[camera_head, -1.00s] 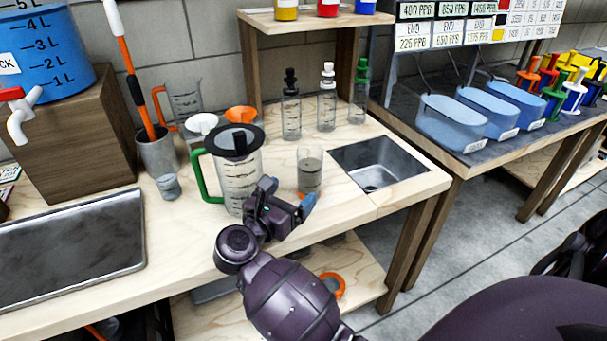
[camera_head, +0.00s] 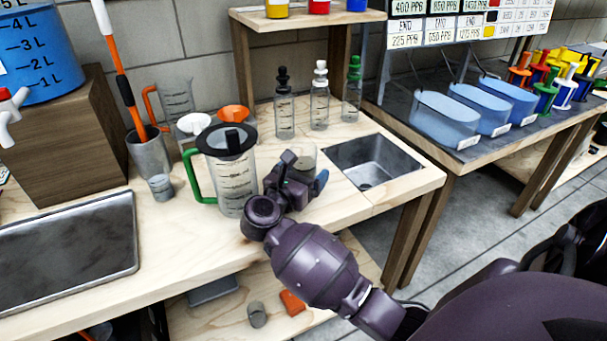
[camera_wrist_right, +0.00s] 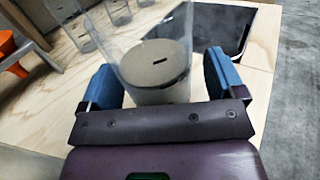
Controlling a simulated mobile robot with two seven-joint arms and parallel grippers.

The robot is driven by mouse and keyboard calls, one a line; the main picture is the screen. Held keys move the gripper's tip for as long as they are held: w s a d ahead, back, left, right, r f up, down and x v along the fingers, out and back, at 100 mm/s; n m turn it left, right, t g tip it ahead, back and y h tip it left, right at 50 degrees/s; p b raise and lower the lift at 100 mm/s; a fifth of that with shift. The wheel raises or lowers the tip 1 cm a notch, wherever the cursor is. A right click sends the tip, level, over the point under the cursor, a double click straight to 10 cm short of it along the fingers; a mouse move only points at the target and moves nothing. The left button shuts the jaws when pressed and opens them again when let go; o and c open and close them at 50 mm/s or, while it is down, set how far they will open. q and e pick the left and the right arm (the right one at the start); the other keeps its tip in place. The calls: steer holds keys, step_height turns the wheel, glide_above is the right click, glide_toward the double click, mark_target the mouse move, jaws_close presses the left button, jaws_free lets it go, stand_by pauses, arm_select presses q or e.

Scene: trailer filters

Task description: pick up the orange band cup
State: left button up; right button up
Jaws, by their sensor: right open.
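The cup, clear with greyish contents (camera_head: 304,153), stands on the wooden counter beside the large green-handled jug. My right gripper hides most of it in the head view, and its orange band cannot be made out now. In the right wrist view the cup (camera_wrist_right: 158,68) stands between the two blue fingertips, with a gap visible at the right finger. My right gripper (camera_head: 305,171) is open at the near side of the cup; it also shows in the wrist view (camera_wrist_right: 163,86). My left gripper is not in view.
The green-handled jug (camera_head: 236,180) stands close left of my right gripper. A sunken metal sink (camera_head: 375,165) lies to the right. Several dropper bottles (camera_head: 320,100) stand behind the cup. The counter's front edge is near, with a lower shelf (camera_head: 235,325) below.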

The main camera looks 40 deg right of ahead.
steer(key=c, duration=1.1)
steer(key=shift+r, duration=0.15)
steer(key=shift+c, duration=0.2)
steer(key=shift+r+p, duration=0.35)
steer(key=shift+r, duration=0.9)
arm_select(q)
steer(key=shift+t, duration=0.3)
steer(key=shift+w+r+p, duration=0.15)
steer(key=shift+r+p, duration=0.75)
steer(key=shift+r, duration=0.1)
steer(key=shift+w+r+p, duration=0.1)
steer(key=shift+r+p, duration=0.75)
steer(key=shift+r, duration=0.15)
arm_select(e)
step_height(320, 180, up, 17)
